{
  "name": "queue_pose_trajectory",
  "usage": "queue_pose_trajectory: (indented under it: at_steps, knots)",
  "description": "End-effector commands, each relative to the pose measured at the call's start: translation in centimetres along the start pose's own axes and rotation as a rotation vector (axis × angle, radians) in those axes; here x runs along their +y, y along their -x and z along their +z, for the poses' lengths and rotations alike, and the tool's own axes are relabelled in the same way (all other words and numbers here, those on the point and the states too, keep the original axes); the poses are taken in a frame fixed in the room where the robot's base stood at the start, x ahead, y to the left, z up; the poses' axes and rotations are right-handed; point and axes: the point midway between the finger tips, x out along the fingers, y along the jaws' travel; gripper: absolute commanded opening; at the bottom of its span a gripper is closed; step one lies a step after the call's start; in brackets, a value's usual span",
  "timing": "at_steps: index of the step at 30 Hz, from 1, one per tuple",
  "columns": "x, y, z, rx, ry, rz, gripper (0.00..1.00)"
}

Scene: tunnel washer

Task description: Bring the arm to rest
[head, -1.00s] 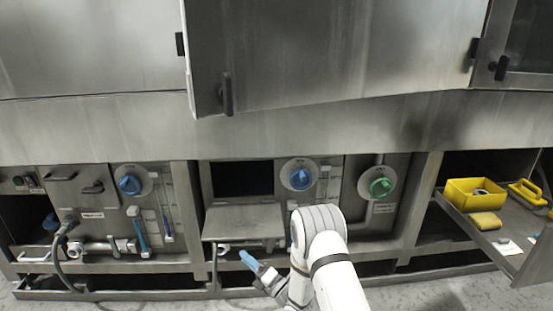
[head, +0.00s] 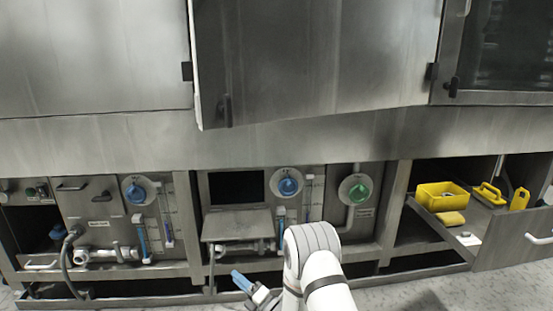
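My white arm rises from the bottom edge of the head view, right of the middle, and bends over at its elbow. My gripper (head: 243,284) is low in the picture, left of the elbow, with blue at its tip. It is in front of the lower washer panel and seems apart from it. The picture is too small to tell whether the blue part is fingers or a held thing, or whether the fingers are open.
A steel door (head: 310,60) stands ajar above. A pulled-out drawer (head: 500,252) at the right holds a yellow bin (head: 442,197) and other yellow items. Blue (head: 288,187) and green (head: 359,193) knobs and a folding shelf (head: 237,225) are behind the arm.

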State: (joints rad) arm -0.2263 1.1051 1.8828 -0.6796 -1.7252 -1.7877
Motion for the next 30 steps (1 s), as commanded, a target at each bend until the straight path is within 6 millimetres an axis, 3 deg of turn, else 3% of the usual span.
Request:
queue_pose_trajectory:
  at_steps: [1,11,14,20,25,30]
  knots:
    - [1.3,-0.6,0.8,-0.005,-0.010,-0.021,0.34]
    - [7.2,-2.8,6.5,-0.078,-0.130,-0.223,0.34]
    - [10.3,-3.2,9.2,-0.131,-0.191,-0.308,0.34]
    - [19.4,-2.3,15.9,-0.337,-0.404,-0.527,0.34]
    - [27.9,0.9,20.1,-0.581,-0.631,-0.681,0.34]
    - [36.7,5.6,22.1,-0.860,-0.882,-0.785,0.34]
